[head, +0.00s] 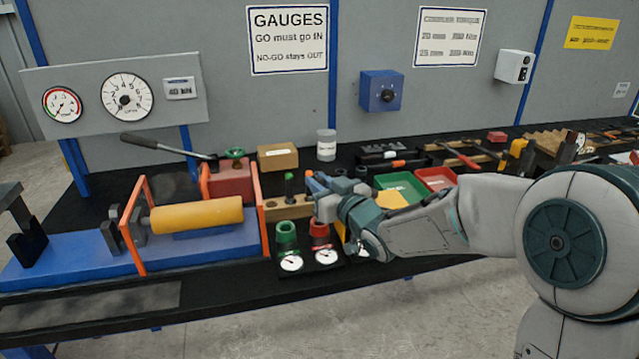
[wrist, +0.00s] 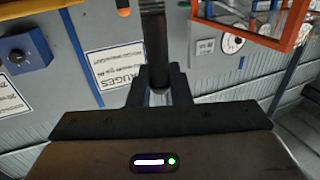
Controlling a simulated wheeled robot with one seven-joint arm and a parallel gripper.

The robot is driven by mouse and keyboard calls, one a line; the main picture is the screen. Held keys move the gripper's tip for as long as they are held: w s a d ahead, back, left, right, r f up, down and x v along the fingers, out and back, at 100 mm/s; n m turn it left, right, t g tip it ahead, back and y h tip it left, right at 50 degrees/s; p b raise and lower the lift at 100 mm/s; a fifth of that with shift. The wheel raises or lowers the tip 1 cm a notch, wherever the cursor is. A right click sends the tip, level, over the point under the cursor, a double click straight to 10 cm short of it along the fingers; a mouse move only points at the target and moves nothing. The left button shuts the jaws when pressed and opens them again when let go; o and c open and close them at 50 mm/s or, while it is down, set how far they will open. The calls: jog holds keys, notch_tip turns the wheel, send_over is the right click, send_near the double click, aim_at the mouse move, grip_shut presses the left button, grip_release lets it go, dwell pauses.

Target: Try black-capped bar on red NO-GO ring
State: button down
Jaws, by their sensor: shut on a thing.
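The red NO-GO ring (head: 320,233) stands on the front part of the bench, right of the green ring (head: 287,232), each with a white dial in front. My gripper (head: 318,183) is above and slightly behind the red ring, near the wooden rack. In the wrist view my gripper's fingers (wrist: 158,88) are shut on a dark ribbed bar (wrist: 153,35). The bar's far end runs out of the wrist view, so its cap cannot be made out. The bar is apart from the red ring.
The wooden rack (head: 275,211) holds a green-capped bar (head: 289,184). Left is a blue-based press with a yellow cylinder (head: 197,215) and orange frames. Green (head: 400,184) and red (head: 434,178) trays lie to the right. A gauges sign (head: 288,40) hangs behind.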

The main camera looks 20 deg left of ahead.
jog(key=shift+f+b, duration=1.35)
jog(key=shift+f, duration=0.05)
jog(key=c, duration=1.3)
grip_release()
jog(key=shift+o, duration=0.2)
jog(key=shift+f, duration=0.1)
jog(key=shift+s, duration=0.1)
jog(key=v, duration=1.3)
jog(key=shift+s+d, duration=0.2)
jog(key=shift+d, duration=0.1)
